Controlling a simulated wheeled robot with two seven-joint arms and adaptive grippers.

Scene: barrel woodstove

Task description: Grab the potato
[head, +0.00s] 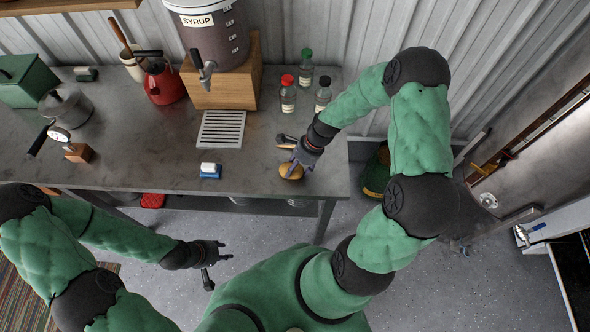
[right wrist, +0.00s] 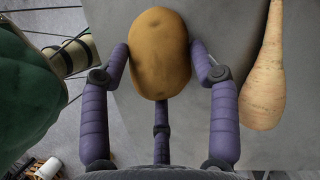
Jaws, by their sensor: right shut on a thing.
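The potato (head: 291,171) is yellow-brown and lies at the right front part of the grey metal table, near its front edge. My right gripper (head: 297,163) is over it from above.
A parsnip (right wrist: 266,70) lies just beside the potato. Small bottles (head: 288,95) stand behind, near a syrup dispenser (head: 214,35) on a wooden block (head: 236,84). A blue and white sponge or brush (head: 210,171) lies left of the potato. The table's front middle is mostly clear.

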